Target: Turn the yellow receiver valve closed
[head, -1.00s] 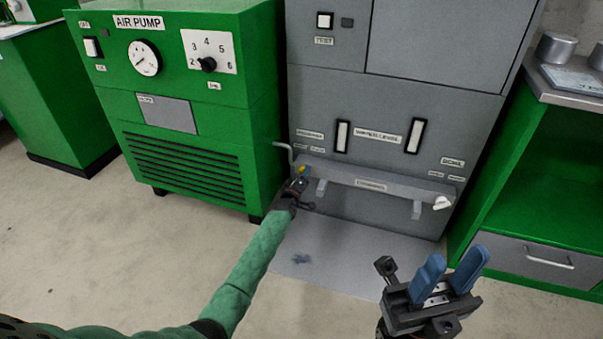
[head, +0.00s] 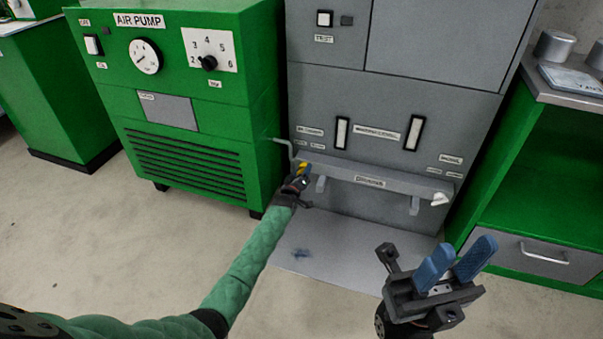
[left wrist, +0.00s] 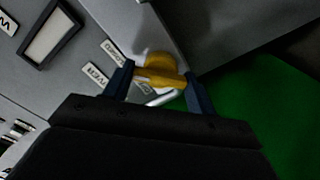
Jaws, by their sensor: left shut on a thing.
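The yellow receiver valve (head: 304,168) sits at the left end of the grey ledge on the grey cabinet (head: 450,120). It also shows in the left wrist view (left wrist: 158,74), its handle lying between two blue fingers. My left gripper (head: 299,178) is shut on the valve handle, and its hand hides part of the valve in the head view. My right gripper (head: 455,262) is open and empty, with its blue fingers apart, in front of the cabinet at lower right.
A thin grey pipe (head: 283,142) runs from the green air pump (head: 200,110) toward the valve. A white valve handle (head: 440,199) is at the ledge's right end. A green bench with a drawer (head: 545,252) stands at right. The floor in front is mostly clear.

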